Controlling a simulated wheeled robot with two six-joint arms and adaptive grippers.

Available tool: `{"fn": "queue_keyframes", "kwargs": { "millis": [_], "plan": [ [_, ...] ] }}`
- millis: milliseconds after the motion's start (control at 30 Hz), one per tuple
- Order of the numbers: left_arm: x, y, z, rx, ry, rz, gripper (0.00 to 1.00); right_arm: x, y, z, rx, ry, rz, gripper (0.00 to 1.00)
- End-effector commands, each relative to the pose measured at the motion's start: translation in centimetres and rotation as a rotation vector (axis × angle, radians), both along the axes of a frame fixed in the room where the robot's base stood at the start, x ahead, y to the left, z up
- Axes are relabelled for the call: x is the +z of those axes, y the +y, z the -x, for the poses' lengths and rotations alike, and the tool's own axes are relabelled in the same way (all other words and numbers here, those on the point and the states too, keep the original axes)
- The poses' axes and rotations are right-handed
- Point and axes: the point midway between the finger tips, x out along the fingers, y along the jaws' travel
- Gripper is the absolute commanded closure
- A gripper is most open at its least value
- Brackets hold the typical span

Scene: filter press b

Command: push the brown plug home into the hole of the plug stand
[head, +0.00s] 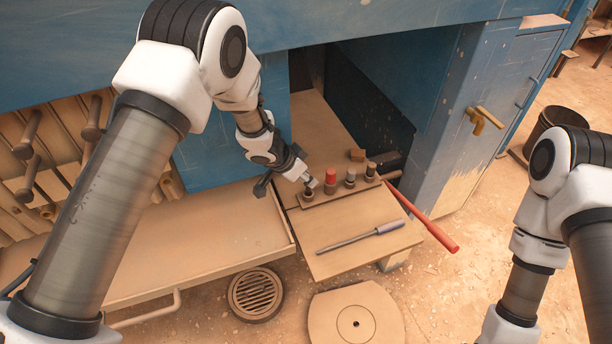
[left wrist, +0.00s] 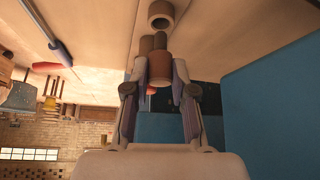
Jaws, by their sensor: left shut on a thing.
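My left gripper (head: 310,182) reaches in from the left to the near left end of the plug stand (head: 341,190). In the left wrist view my left gripper (left wrist: 159,80) is shut on the brown plug (left wrist: 159,68), a short cylinder with darker parts beyond it. A round collar with an open hole (left wrist: 160,14) shows past the plug's far end. I cannot tell whether the plug touches it. In the head view a dark brown post (head: 308,196) stands just under the fingertips. My right arm is at the right edge and its gripper is out of view.
A red-topped plug (head: 331,177) and grey-topped plugs (head: 350,179) stand along the same strip. A red bar (head: 425,218) sticks out at right. The blue cabinet wall (head: 215,155) is close on the left.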

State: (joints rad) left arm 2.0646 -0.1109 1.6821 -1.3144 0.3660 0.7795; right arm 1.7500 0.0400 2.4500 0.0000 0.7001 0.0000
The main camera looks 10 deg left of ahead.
Motion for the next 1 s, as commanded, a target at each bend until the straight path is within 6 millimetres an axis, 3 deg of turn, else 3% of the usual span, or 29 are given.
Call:
{"fn": "queue_keyframes", "kwargs": {
  "millis": [200, 1000],
  "plan": [
    [0.2, 0.0, 0.0, 0.001, 0.000, 0.001, 1.00, 0.8, 0.0, 0.0, 0.000, 0.000, 0.000, 0.60],
    [-1.2, 0.0, 0.0, 0.002, 0.001, 0.001, 1.00, 0.2, 0.0, 0.0, 0.000, 0.000, 0.000, 0.60]
  ]
}}
